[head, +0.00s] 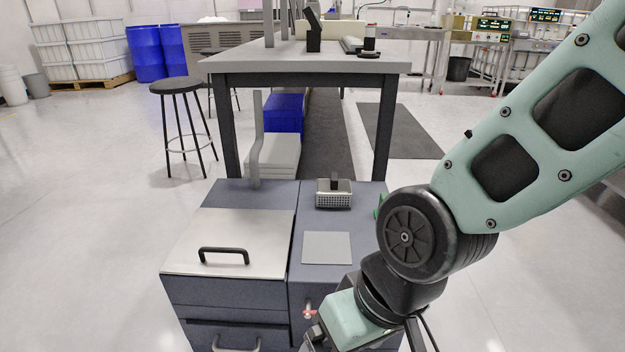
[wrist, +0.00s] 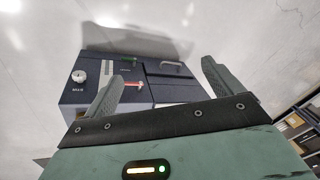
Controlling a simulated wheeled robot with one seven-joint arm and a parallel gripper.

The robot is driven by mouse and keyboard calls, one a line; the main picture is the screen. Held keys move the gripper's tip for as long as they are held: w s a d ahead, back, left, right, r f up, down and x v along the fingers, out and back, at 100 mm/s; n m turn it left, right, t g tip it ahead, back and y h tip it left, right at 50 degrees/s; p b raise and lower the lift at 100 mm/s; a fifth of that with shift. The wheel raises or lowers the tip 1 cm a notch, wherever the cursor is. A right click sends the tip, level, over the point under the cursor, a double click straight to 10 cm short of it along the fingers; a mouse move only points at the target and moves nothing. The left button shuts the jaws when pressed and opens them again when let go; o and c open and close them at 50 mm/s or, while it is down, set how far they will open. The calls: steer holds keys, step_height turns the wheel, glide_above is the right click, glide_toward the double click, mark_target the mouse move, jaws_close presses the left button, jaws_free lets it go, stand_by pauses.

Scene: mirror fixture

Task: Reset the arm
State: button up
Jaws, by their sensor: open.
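The mirror fixture is a dark blue-grey cabinet (head: 240,290), standing in front of me in the head view. Its left part has a pale lid (head: 190,240) with a black handle (head: 224,255). Its right part carries a flat grey square plate (head: 327,247). My arm comes in from the right, and my gripper is low near the cabinet's front right, largely cut off by the picture's bottom edge. In the wrist view my gripper (wrist: 162,72) has its two fingers wide apart with nothing between them. The cabinet (wrist: 75,98) shows beyond the fingers.
A red-tipped lever (head: 309,313) is on the cabinet's front, close to my gripper. A small metal basket (head: 334,194) sits at the back of the top. A bench (head: 310,62) stands behind, a stool (head: 180,88) to the left. Open floor (head: 90,200) lies left.

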steer(key=s+d+r+n+h+p, duration=0.1)
steer(key=d+r, duration=0.2)
steer(key=d, duration=0.2)
steer(key=s+d+r+n+h, duration=0.1)
steer(key=s+d+r+h, duration=0.15)
steer(key=d, duration=0.35)
step_height(320, 180, up, 38)
steer(key=p, duration=3.8)
steer(key=shift+w+a+g+y, duration=0.3)
steer(key=shift+w+a+y, duration=0.05)
steer(key=shift+w+a, duration=0.05)
